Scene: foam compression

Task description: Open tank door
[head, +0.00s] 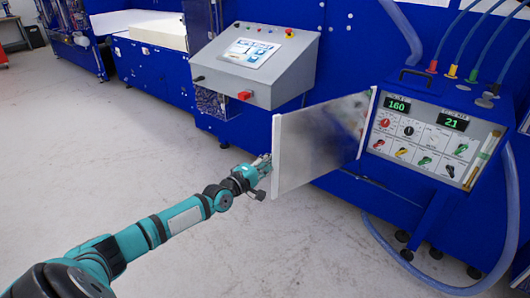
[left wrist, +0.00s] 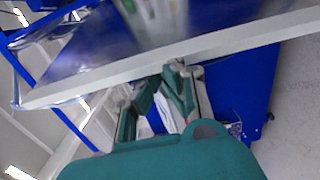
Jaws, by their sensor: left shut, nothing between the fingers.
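The tank door (head: 312,148) is a shiny metal panel with a pale edge. In the head view it stands swung out from the blue machine, its free edge towards me and its far edge by the control box. My left gripper (head: 264,163) is at the free edge, shut and empty. In the left wrist view the door's pale edge (left wrist: 110,80) crosses the picture just beyond the fingers (left wrist: 178,70). I cannot tell whether they touch it. My right gripper is not in view.
A blue control box (head: 432,130) with green displays, knobs and hoses stands right of the door. A grey sloped console (head: 258,65) with a screen is behind it on the left. A clear hose (head: 430,283) loops on the floor at right. The grey floor (head: 130,150) at left is clear.

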